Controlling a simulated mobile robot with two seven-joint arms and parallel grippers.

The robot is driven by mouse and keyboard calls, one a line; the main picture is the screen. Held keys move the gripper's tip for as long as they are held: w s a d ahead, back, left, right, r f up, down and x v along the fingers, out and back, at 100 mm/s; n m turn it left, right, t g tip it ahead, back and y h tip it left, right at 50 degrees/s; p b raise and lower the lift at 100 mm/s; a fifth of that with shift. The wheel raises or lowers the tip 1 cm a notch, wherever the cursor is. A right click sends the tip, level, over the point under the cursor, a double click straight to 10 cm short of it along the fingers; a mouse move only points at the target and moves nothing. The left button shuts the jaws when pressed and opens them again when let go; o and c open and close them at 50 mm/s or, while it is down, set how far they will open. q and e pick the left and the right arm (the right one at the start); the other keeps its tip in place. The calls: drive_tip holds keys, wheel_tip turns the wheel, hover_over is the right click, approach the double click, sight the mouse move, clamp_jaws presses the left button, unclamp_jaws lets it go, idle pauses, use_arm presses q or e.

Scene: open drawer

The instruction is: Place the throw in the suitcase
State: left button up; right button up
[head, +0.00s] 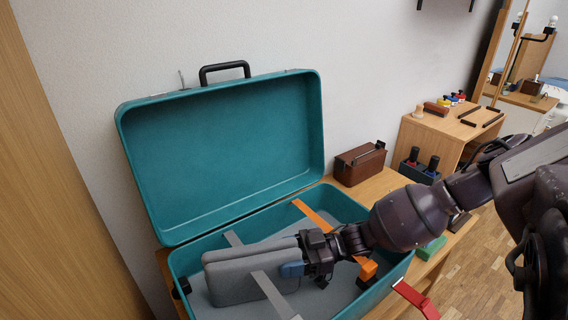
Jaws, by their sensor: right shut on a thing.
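The throw (235,273) is a grey folded bundle standing on its long edge within the outline of the suitcase's open base. I cannot tell whether its lower edge touches the suitcase floor. The teal suitcase (182,262) lies open on a wooden surface, with its lid raised against the wall. My right gripper (294,268) reaches in from the right and is shut on the right end of the throw. The gripper and throw hide part of the suitcase interior. My left gripper is not in view.
Grey straps (272,293) and an orange strap (312,213) lie across the suitcase base, and a red strap (416,298) hangs outside its right side. A wooden desk (452,132) with small items is at the back right.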

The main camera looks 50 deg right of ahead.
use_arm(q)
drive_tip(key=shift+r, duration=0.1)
use_arm(e)
drive_tip(key=shift+w+r, duration=0.1)
drive_tip(key=shift+r, duration=0.05)
drive_tip(key=o, duration=1.5)
drive_tip(key=shift+f, duration=0.2)
drive_tip(key=shift+d+r, duration=0.1)
drive_tip(key=shift+r, duration=0.05)
use_arm(q)
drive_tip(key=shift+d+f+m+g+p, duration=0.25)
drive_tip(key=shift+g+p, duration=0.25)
drive_tip(key=shift+p, duration=0.6)
use_arm(e)
drive_tip(key=shift+v, duration=3.75)
